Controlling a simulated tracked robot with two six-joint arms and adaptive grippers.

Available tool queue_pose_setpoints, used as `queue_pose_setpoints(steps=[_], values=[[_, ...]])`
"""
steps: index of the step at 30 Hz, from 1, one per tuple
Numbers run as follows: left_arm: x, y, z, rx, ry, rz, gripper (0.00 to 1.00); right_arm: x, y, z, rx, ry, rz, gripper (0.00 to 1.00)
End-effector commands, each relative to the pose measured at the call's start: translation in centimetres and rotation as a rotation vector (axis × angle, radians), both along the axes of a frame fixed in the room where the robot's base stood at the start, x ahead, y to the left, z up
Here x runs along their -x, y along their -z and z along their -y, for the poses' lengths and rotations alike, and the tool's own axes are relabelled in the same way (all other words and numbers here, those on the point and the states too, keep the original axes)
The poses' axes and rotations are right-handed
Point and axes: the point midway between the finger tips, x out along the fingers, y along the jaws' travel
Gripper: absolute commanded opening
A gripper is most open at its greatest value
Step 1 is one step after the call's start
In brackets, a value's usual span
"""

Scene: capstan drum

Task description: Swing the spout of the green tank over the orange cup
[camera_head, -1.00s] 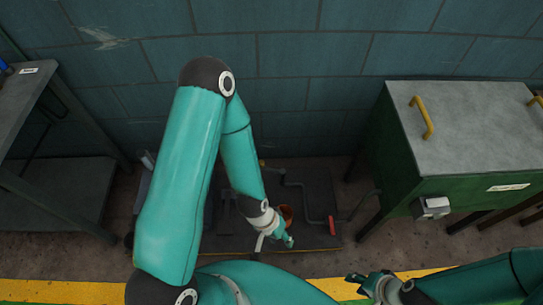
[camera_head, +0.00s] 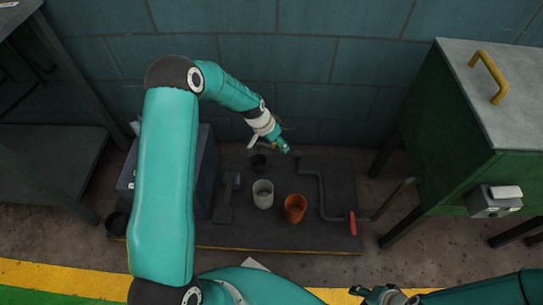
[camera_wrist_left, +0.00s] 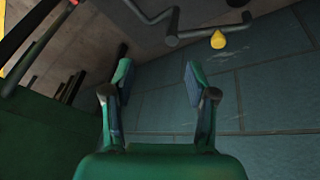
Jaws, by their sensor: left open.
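The orange cup (camera_head: 294,208) stands on a dark platform, right of a white cup (camera_head: 263,194). A green box-like tank (camera_head: 455,145) stands on legs at the right. A dark bent pipe (camera_head: 322,190) runs along the platform to a red end (camera_head: 353,224); I cannot tell surely which part is the spout. My left gripper (camera_head: 284,147) is near the pipe's far end, beyond the cups. In the left wrist view it is open and empty (camera_wrist_left: 158,75), with a pipe (camera_wrist_left: 175,38) and yellow knob (camera_wrist_left: 218,40) ahead. My right gripper (camera_head: 372,292) is at the bottom edge.
A dark round container (camera_head: 258,163) is behind the white cup. A grey-blue box (camera_head: 205,170) stands at the platform's left, partly behind my left arm. The wall (camera_head: 320,70) is close behind my left gripper. Another pipe (camera_head: 392,200) rises near the tank.

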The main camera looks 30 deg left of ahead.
Motion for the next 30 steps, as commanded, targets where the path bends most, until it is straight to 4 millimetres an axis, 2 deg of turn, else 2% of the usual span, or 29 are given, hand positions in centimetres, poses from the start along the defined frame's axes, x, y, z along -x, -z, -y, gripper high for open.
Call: queue_pose_setpoints(steps=[1,3,6,10,15,19,30], values=[[-1.2,2.3,-2.2,-0.026,0.007,0.023,0.57,0.0,3.7,0.0,0.0,0.0,0.0,0.4],[-2.4,2.5,-4.7,-0.055,0.027,0.043,0.57,0.0,5.6,0.0,0.0,0.0,0.0,0.4],[-3.4,2.6,-7.4,-0.091,0.051,0.064,0.57,0.0,7.7,0.0,0.0,0.0,0.0,0.4],[-4.0,2.2,-9.7,-0.12,0.068,0.077,0.57,0.0,9.1,0.0,0.0,0.0,0.001,0.4],[-4.4,2.4,-10.5,-0.132,0.08,0.081,0.57,0.0,9.6,0.0,0.0,0.0,0.001,0.4],[-4.9,3.8,-10.3,-0.131,0.08,0.079,0.57,0.0,10.0,0.0,0.0,0.0,0.001,0.4],[-7.8,11.0,-9.5,-0.131,0.079,0.08,0.57,0.0,12.5,0.0,0.0,0.0,0.001,0.4]])
